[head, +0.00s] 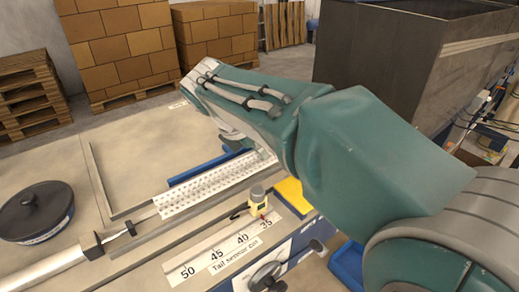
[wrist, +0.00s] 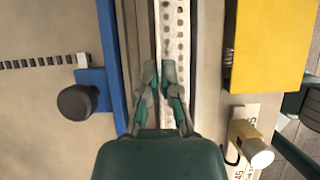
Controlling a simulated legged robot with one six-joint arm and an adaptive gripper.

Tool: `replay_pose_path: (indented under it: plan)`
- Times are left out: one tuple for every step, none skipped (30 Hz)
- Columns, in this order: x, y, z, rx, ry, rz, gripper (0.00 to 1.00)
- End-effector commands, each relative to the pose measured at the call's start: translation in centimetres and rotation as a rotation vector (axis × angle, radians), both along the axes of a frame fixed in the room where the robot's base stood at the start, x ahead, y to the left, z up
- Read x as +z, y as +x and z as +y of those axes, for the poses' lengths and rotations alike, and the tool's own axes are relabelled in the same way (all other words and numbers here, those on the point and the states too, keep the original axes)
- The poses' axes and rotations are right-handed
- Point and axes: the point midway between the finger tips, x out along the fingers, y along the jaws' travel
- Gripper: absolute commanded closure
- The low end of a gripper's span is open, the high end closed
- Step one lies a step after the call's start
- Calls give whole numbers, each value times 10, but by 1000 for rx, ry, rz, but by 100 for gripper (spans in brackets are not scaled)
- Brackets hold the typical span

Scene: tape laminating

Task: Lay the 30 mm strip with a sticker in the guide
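The guide shows in the head view as a long channel with a white perforated band (head: 205,187) in it. In the wrist view the white band (wrist: 174,25) runs up from between my fingers. I cannot make out a separate 30 mm strip or its sticker on the band. My gripper (wrist: 159,68) is over the band, pointing along it, with its fingertips a narrow gap apart. No held thing shows between them. I cannot tell whether the tips touch the band. In the head view my arm hides the gripper.
A blue bar with a black knob (wrist: 77,102) lies left of the guide, a yellow block (wrist: 268,42) right. A row of dark marks (wrist: 35,63) ends at a white square.

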Motion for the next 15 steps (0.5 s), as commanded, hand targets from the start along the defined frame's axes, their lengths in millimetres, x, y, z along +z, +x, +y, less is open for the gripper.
replay_pose_path:
  plan:
    - [0, 0, 0, 0, 0, 0, 100]
    - [0, 0, 0, 0, 0, 0, 100]
    - [0, 0, 0, 0, 0, 0, 100]
    - [0, 0, 0, 0, 0, 0, 100]
    - [0, 0, 0, 0, 0, 0, 100]
    - [0, 0, -1, 0, 0, 0, 100]
    - [0, 0, -1, 0, 0, 0, 100]
    - [-1, 0, -1, 0, 0, 0, 100]
    - [-1, 0, -1, 0, 0, 0, 100]
    - [-2, 0, -1, 0, 0, 0, 100]
    - [-2, 0, -1, 0, 0, 0, 100]
    - [-3, 0, -1, 0, 0, 0, 100]
    - [-3, 0, -1, 0, 0, 0, 100]
    - [-4, 0, -1, 0, 0, 0, 100]
    - [-5, 0, -1, 0, 0, 0, 100]
